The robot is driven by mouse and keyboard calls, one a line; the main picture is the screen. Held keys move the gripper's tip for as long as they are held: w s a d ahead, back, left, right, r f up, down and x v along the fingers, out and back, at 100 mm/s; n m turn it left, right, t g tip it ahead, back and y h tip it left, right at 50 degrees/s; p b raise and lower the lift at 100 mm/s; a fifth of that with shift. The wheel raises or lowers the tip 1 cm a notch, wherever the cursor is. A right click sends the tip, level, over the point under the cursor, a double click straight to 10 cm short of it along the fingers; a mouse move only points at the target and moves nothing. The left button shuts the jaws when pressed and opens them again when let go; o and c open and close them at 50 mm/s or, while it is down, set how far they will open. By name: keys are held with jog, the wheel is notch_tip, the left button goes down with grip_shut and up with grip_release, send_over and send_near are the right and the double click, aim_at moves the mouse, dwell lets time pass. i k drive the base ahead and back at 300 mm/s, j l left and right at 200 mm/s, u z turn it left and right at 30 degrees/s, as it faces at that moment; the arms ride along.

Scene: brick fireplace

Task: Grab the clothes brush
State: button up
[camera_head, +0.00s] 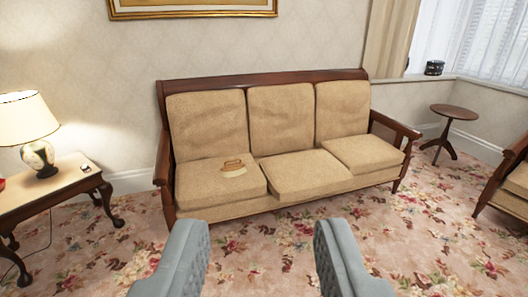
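The clothes brush (233,166) lies on the left seat cushion of the beige sofa (262,74), towards the cushion's back right. It looks small, with a brown handle or back and a paler lower part. My gripper (262,232) is at the bottom of the view, its two grey fingers wide apart with only carpet between them. It is well short of the sofa, apart from the brush.
A side table (62,184) with a lamp (28,125) stands at the left. A small round table (454,111) and an armchair (512,185) are at the right. The floral carpet (280,262) before the sofa is clear.

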aim_at(233, 169)
jog(key=i+l+z, duration=0.15)
jog(key=i+z, duration=0.25)
jog(key=i, duration=0.45)
jog(key=i+j+z, duration=0.1)
jog(key=i+z, duration=0.25)
jog(key=i, duration=0.45)
jog(key=i+l+u, duration=0.15)
jog(key=i+u, duration=0.2)
jog(key=i, duration=0.15)
jog(key=i+l+u, duration=0.35)
jog(key=i, duration=0.15)
jog(key=i+l+u, duration=0.15)
jog(key=i+u, duration=0.15)
jog(key=u, duration=0.15)
jog(key=i+l+u, duration=0.25)
jog(key=u, duration=0.2)
jog(key=i+l+u, duration=0.25)
jog(key=l+u, duration=0.25)
jog(key=i+j, duration=0.05)
jog(key=j, duration=0.05)
